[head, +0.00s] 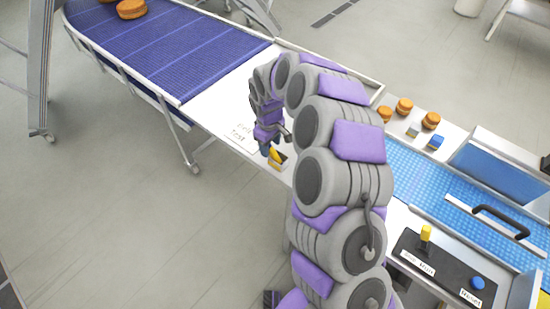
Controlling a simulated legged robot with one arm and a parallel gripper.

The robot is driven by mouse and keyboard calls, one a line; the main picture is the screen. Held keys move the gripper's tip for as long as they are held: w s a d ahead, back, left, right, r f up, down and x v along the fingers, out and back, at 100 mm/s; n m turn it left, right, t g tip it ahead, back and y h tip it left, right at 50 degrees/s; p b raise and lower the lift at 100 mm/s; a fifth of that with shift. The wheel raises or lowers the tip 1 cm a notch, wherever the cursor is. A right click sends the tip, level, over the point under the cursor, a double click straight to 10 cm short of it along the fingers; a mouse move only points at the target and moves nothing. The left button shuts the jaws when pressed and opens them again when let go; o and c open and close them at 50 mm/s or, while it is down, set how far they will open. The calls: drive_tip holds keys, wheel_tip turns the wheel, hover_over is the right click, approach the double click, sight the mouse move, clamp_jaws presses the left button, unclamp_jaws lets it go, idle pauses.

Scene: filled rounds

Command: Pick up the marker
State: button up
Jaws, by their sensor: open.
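A small yellow-orange thing (276,154), which looks like the marker, stands tilted in a small open holder (281,163) on the white table section. My gripper (275,145) is open, pointing down right above it. The fingers partly cover the yellow thing, and I cannot tell whether they touch it. My arm hides the table to the right of the holder.
A purple conveyor belt (190,50) carries orange-brown rounds (131,8) at the upper left.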

wheel_tip(320, 180, down, 2)
drive_tip(key=shift+f, duration=0.1)
drive_tip(key=shift+c, duration=0.4)
clamp_jaws()
